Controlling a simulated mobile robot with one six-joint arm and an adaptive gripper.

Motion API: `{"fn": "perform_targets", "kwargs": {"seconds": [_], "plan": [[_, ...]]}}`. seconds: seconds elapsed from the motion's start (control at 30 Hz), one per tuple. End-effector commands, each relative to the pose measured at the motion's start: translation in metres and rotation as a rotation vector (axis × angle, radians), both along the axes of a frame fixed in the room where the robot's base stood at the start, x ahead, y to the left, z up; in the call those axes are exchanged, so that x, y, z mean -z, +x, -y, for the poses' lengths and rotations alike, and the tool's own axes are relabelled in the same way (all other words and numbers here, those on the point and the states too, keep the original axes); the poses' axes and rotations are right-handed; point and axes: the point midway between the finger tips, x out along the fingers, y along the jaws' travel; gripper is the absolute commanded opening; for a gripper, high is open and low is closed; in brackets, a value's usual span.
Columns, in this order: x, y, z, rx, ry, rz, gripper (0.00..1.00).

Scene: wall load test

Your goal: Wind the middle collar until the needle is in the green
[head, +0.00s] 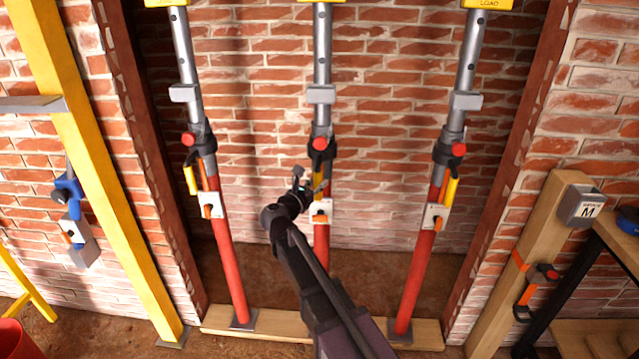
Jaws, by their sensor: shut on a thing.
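Three steel props stand side by side, each with a red lower tube and a grey upper tube. The middle collar (321,143) is black with a red knob, at mid-height on the middle prop. My gripper (309,184) is just below it, shut on what looks like its yellow handle, which is mostly hidden by the fingers. The yellow load boxes (489,4) at the top are cut off by the picture's edge, so no needle or green zone shows.
The left collar (200,142) and right collar (449,148) have yellow handles hanging down. The props stand on a wooden sill (275,327). A yellow post (95,160) stands at left, and a wooden post (515,270) with a clamp (535,293) at right.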

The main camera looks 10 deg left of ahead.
Motion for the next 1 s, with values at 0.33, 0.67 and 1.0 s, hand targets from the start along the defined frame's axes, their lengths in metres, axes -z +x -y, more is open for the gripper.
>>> {"fn": "perform_targets", "kwargs": {"seconds": [0.33, 0.67, 1.0], "plan": [[0.000, -0.002, 0.012, -0.018, -0.002, 0.001, 0.00], [0.000, -0.004, 0.007, -0.023, -0.001, 0.000, 0.49], [0.000, -0.003, 0.006, -0.026, -0.001, 0.000, 0.70]]}}
